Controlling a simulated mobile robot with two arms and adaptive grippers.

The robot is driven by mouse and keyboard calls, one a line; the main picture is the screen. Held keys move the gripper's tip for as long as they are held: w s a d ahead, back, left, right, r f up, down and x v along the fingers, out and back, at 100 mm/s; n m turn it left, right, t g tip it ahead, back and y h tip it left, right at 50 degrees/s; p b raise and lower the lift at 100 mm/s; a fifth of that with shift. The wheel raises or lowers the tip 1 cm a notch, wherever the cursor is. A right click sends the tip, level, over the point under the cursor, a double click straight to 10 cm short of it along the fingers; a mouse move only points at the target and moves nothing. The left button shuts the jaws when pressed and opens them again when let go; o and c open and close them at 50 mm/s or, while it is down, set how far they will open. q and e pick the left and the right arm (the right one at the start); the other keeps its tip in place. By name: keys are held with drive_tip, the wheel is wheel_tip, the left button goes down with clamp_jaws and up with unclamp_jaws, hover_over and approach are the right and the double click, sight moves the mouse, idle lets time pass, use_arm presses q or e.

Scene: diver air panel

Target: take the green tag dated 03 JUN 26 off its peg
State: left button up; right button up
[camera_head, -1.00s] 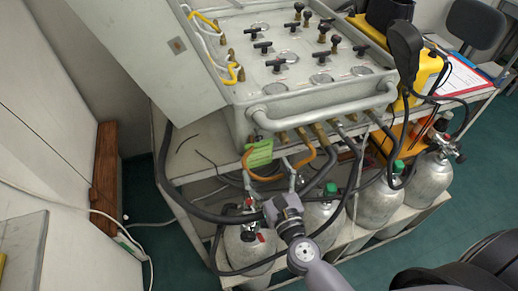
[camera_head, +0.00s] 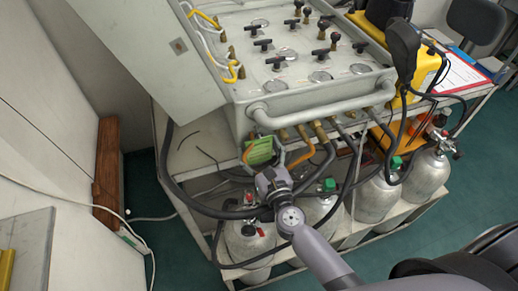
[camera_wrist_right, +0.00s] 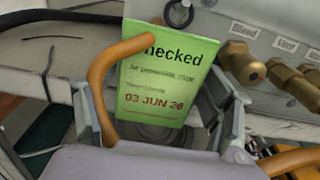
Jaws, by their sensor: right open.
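The green tag (camera_head: 259,152) hangs at the front edge of the panel case. In the right wrist view the tag (camera_wrist_right: 165,65) faces me, with "checked" at the top and "03 JUN" in red; the last digit is hard to read. A round peg (camera_wrist_right: 180,12) shows at its top edge. My right gripper (camera_head: 264,171) is just below the tag in the head view. In the wrist view its open fingers (camera_wrist_right: 155,90) stand on both sides of the tag, apart from it. My left gripper is not in view.
An orange hose (camera_wrist_right: 100,80) curves close along the tag's left edge, by the left finger. Brass fittings (camera_wrist_right: 242,63) stick out right of the tag. Below are silver cylinders (camera_head: 376,196) and black hoses. The panel case (camera_head: 300,100) is above.

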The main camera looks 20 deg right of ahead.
drive_tip(key=shift+c, duration=0.4)
drive_tip(key=c, duration=0.6)
drive_tip(key=shift+c, duration=0.3)
drive_tip(key=shift+r, duration=0.2)
drive_tip(key=s+b, duration=0.6)
drive_tip(key=s, duration=1.2)
drive_tip(key=shift+d+b, duration=0.3)
drive_tip(key=shift+r, duration=0.1)
